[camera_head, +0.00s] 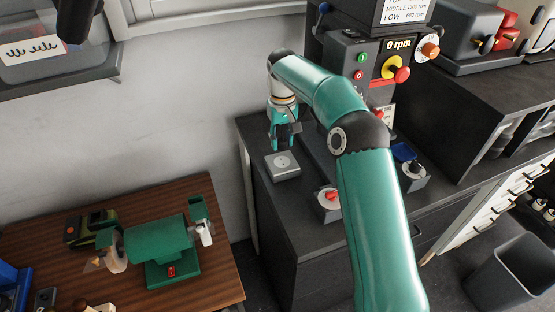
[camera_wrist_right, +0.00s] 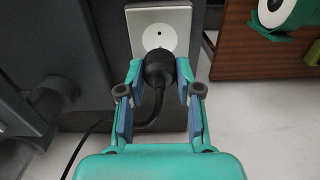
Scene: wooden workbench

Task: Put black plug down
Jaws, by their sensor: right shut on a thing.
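The black plug (camera_wrist_right: 159,68) is round with a black cable that curves away below it in the right wrist view. My right gripper (camera_wrist_right: 160,78) is shut on the plug, with a finger on each side. The grey socket box (camera_wrist_right: 143,18) with a round white face lies just beyond the plug, which overlaps the face's lower edge. I cannot tell whether they touch. In the head view my right gripper (camera_head: 286,134) points down above the back part of the socket box (camera_head: 283,171) on the dark bench; the plug is hard to make out there. My left gripper is not visible.
A box with a red switch (camera_head: 327,199) and another with a blue lid (camera_head: 405,152) stand on the dark bench (camera_head: 290,220). A machine with buttons (camera_head: 372,70) stands behind. A green grinder (camera_head: 160,240) sits on the wooden table (camera_head: 215,275) at left.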

